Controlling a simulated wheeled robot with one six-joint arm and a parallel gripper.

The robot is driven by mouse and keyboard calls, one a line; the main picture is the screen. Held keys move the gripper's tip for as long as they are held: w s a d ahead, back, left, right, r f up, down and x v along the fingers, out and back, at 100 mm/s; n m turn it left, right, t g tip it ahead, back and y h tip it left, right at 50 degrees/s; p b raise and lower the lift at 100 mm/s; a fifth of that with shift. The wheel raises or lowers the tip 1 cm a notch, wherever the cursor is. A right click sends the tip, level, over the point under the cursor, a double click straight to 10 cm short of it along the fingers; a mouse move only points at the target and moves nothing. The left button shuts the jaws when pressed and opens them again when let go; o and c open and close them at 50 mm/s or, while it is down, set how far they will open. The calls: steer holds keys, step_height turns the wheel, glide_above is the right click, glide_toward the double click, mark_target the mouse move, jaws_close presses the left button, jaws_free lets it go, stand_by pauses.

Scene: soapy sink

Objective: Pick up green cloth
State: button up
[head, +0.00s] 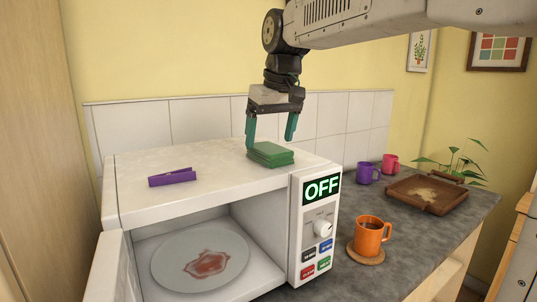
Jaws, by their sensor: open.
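The green cloth (270,154) is a small folded stack lying flat on top of the white microwave (225,165), near its right side. My gripper (270,146) hangs above it, pointing down, with its two teal fingers apart. The left finger comes down at the cloth's left back edge, and I cannot tell whether it touches. The right finger is to the right of the cloth and ends a little above it. Nothing is held between the fingers.
A purple clip-like object (172,177) lies on the microwave's left part. The microwave is open, with a stained plate (200,256) inside. An orange mug (369,236), purple mug (367,173), pink mug (390,163) and wooden tray (427,195) stand on the counter. A tiled wall (170,125) is behind.

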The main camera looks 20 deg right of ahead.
steer(key=shift+x, duration=1.35)
steer(key=c, duration=1.1)
steer(key=shift+r, duration=0.15)
steer(key=shift+r, duration=0.6)
step_height(320, 180, up, 2)
steer(key=shift+r, duration=0.2)
steer(key=s, duration=1)
steer(key=s+a+r, duration=0.1)
steer(key=s, duration=0.5)
steer(key=shift+r, duration=0.1)
